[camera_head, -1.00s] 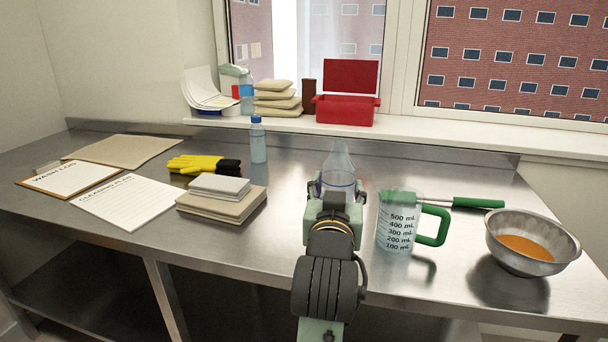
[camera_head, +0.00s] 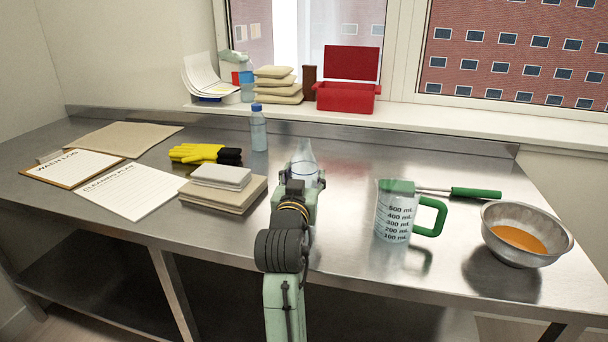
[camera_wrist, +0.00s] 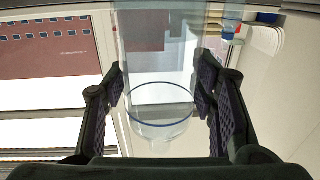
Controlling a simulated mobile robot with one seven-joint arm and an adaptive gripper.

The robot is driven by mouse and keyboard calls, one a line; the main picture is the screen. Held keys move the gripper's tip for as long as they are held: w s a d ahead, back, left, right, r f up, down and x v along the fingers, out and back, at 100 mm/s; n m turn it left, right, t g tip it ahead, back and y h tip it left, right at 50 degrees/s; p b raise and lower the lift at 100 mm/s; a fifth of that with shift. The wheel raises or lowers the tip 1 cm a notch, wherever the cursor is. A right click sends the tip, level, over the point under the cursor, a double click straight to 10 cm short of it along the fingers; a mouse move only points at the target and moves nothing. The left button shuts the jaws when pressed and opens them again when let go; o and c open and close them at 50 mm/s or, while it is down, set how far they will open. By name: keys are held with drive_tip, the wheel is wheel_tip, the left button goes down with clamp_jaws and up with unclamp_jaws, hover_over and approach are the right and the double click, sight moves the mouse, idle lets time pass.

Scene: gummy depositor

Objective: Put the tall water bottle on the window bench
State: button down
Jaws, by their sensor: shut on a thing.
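My gripper (camera_head: 301,190) is shut on a clear bottle (camera_head: 304,155) with a tapered top and a blue ring. In the head view the bottle is upright above the steel counter, its lower part hidden by my gripper; I cannot tell its clearance. In the wrist view the clear bottle (camera_wrist: 160,95) stands between both fingers of my gripper (camera_wrist: 160,105). Another clear bottle with a blue cap (camera_head: 258,130) stands on the counter, behind and left of my gripper. The white window bench (camera_head: 450,124) runs along the back under the window.
On the bench stand a red open box (camera_head: 347,97), a brown container (camera_head: 309,84) and stacked pouches (camera_head: 277,93). The steel counter (camera_head: 340,250) holds a measuring jug (camera_head: 393,220), a bowl (camera_head: 505,255), yellow gloves (camera_head: 195,153) and stacked boxes (camera_head: 225,190). The bench's right part is clear.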

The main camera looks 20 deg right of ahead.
drive_tip(key=shift+f, duration=0.1)
drive_tip(key=c, duration=0.7)
unclamp_jaws()
drive_tip(key=shift+s+a, duration=0.1)
drive_tip(key=shift+s, duration=0.05)
drive_tip(key=b+v, duration=0.2)
drive_tip(key=v, duration=0.5)
drive_tip(key=shift+s, duration=0.1)
drive_tip(key=shift+a, duration=0.1)
